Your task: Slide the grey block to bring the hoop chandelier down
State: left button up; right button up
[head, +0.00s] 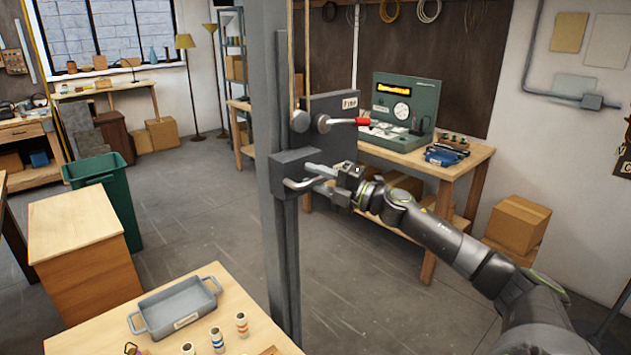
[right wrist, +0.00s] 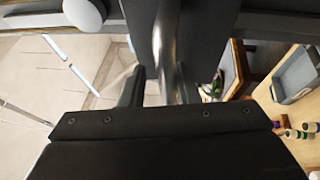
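The grey block (head: 292,166) sits on the rail of a tall grey post (head: 268,90) in the middle of the head view. A bent metal handle (head: 297,184) sticks out from its front; in the right wrist view a metal bar (right wrist: 168,45) runs down between the fingers. My right gripper (head: 326,181) is at this handle. Its fingers look apart around the bar, with a light gap showing on the left side in the right wrist view. A red-tipped lever (head: 345,122) is on the post above the block. The hoop chandelier and my left gripper are not in view.
A workbench (head: 455,170) with a green instrument case (head: 408,105) stands behind my right arm. A near table (head: 225,290) at lower left holds a grey tray (head: 178,308) and several small spools. A green bin (head: 108,190) stands at left. Ropes run up beside the post.

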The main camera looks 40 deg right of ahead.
jog(key=shift+o, duration=0.6)
jog(key=shift+f, duration=0.1)
jog(key=shift+s+f, duration=0.1)
jog(key=shift+b+v, duration=1.2)
jog(key=shift+v, duration=1.55)
jog(key=p+v, duration=0.5)
jog(key=v, duration=0.6)
jog(key=shift+s+d+p, duration=0.2)
jog(key=shift+s+p, duration=0.15)
